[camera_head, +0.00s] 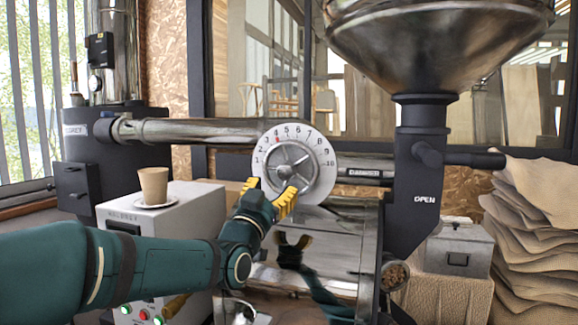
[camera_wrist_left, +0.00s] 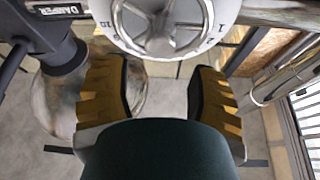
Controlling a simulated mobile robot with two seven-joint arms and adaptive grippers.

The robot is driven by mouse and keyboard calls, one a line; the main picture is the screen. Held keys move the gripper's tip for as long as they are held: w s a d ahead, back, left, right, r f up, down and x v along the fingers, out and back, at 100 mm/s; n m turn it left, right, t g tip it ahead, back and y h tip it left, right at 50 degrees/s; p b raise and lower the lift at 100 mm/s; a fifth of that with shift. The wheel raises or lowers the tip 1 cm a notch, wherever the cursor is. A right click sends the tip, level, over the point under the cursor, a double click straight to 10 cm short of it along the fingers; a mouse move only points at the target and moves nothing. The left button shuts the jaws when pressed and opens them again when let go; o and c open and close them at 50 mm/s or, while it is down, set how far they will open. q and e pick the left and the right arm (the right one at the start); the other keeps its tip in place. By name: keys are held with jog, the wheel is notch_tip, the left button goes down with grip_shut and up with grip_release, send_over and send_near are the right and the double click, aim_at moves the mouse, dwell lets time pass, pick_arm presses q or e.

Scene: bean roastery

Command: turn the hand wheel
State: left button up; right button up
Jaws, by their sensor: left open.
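The hand wheel (camera_head: 289,164) is a small grey metal wheel with spokes. It sits at the centre of a round white dial (camera_head: 322,172) numbered around its rim, on the front of the roaster. My left gripper (camera_head: 269,193) has its yellow-padded fingers spread just below and left of the wheel, pointing up at it. In the left wrist view the wheel (camera_wrist_left: 160,20) is at the top centre, beyond the open fingers (camera_wrist_left: 158,85). Nothing is between the fingers, and they appear apart from the wheel. My right gripper is not in view.
A horizontal pipe (camera_head: 190,130) runs to the left of the dial. A white box (camera_head: 180,218) carries a paper cup (camera_head: 153,184) on a saucer. A dark column marked OPEN (camera_head: 421,180) under a large hopper (camera_head: 435,45) stands right. Stacked sacks (camera_head: 530,240) fill the far right.

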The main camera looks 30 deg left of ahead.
aim_at(284, 174)
pick_arm(q)
jog(key=p+x, duration=0.1)
jog(key=x, duration=0.8)
jog(key=shift+w+a+r, duration=0.1)
jog(key=shift+w, duration=0.25)
grip_shut()
